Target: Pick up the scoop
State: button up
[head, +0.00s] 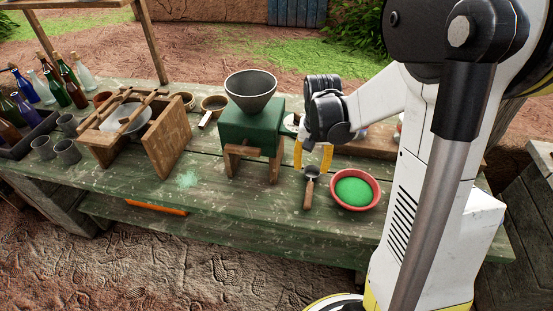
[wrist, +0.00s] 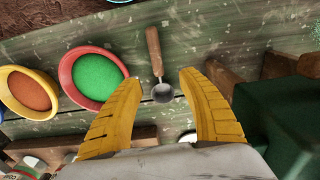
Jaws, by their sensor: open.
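The scoop (head: 310,187) lies on the green bench, left of the red bowl, with its brown wooden handle toward the front edge and its dark metal cup at the far end. In the wrist view the scoop (wrist: 155,62) lies between and beyond the yellow fingertips, its cup (wrist: 162,93) nearest me. My gripper (head: 313,165) is open and empty, just above the cup end of the scoop. Its two fingers also show spread apart in the wrist view (wrist: 158,78). I cannot tell the exact height of the fingertips above the bench.
A red bowl of green powder (head: 374,190) stands close right of the scoop. A green grinder with a dark hopper (head: 250,92) stands close left. The bench (head: 240,205) is clear in front.

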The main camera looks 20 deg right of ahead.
jog(key=b, duration=0.2)
send_over(310, 189)
jog(key=f, duration=0.6)
jog(key=shift+w, duration=0.3)
jog(key=f+b, duration=0.1)
jog(key=f, duration=0.1)
jog(key=f+b, duration=0.2)
jog(key=f, duration=0.1)
jog(key=shift+s+f, duration=0.2)
jog(key=shift+f, duration=0.05)
jog(key=shift+r, duration=0.1)
jog(key=shift+c, duration=0.5)
grip_shut()
